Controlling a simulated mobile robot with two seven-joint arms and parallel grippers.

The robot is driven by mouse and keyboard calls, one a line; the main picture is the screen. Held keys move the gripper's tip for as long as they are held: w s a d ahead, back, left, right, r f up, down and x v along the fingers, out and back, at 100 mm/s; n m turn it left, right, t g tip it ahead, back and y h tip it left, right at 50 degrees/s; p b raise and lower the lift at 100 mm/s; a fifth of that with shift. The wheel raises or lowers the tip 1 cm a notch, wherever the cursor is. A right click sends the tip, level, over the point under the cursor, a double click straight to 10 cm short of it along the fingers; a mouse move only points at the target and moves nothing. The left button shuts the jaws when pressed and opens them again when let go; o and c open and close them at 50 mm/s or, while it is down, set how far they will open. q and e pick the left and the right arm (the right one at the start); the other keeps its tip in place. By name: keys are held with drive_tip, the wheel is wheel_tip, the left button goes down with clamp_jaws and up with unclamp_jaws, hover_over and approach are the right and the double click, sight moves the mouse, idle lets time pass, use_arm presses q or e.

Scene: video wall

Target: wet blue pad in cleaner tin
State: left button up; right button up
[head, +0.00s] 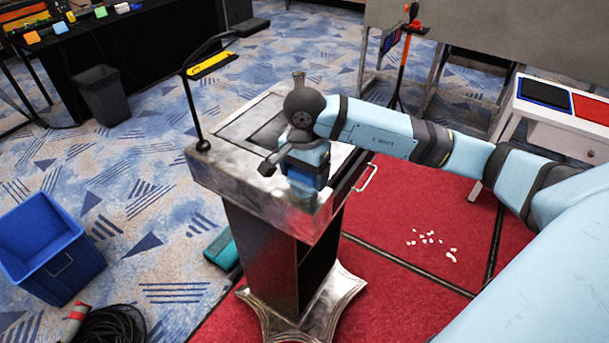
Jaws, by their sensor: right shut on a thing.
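My right arm reaches in from the right, over the metal lectern (240,172). My right gripper (303,188) points down at the lectern's near right corner, and my own wrist largely hides its fingers. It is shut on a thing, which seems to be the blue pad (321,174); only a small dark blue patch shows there. I cannot make out the cleaner tin; my wrist may hide it. Whether the pad touches anything below is hidden. My left gripper is not in view.
A blue bin (45,245) and coiled black cable (110,325) are on the floor at left. A white table (550,118) with blue and red panels stands at right. White scraps (430,238) lie on the red carpet.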

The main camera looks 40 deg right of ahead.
drive_tip(key=shift+r+p, duration=0.85)
drive_tip(key=shift+r, duration=1.8)
